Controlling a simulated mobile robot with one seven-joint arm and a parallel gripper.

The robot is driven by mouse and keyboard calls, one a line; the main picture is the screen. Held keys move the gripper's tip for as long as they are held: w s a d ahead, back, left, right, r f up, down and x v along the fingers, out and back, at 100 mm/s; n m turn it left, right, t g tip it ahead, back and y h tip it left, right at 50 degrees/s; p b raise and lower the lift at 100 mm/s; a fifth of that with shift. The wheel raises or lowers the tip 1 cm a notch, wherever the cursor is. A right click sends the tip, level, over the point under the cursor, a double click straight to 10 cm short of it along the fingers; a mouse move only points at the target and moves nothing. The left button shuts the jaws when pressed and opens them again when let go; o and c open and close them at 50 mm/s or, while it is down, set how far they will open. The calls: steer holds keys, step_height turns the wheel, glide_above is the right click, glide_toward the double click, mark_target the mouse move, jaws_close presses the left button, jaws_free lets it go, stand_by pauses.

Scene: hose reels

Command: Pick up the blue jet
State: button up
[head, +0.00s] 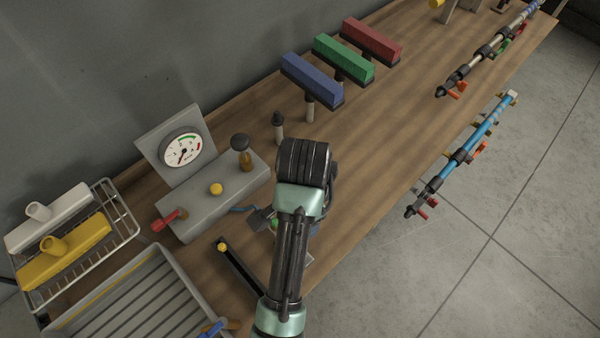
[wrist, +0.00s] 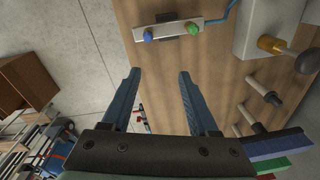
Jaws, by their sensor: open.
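A small blue ball-shaped piece (wrist: 148,35), which looks like the blue jet, sits on a pale metal strip (wrist: 170,31) on the wooden bench in the wrist view. A similar green piece (wrist: 192,28) sits at the strip's other end; a bit of it shows beside my arm in the head view (head: 275,224). In the head view my arm seems to hide the blue piece. My gripper (wrist: 160,73) is open and empty in the wrist view. The blue piece lies beyond the fingertips, just left of the middle of the gap, and is not touched.
A grey gauge unit (head: 215,195) with knobs stands behind the strip. Blue (head: 311,80), green (head: 343,59) and red (head: 371,41) brushes stand along the wall side. A tray (head: 140,300) is at lower left.

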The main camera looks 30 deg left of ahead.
steer(key=shift+g, duration=0.4)
steer(key=f, duration=0.2)
steer(key=s+f, duration=0.1)
steer(key=f, duration=0.3)
steer(key=shift+s+d+f, duration=0.1)
steer(key=shift+s+f, duration=0.3)
steer(key=f, duration=0.1)
steer(key=f+p, duration=0.1)
steer(key=f, duration=0.2)
steer(key=shift+s+d+f+p, duration=0.1)
steer(key=shift+s+f+p, duration=0.15)
steer(key=shift+s+p, duration=0.15)
steer(key=shift+f, duration=0.55)
jaws_close()
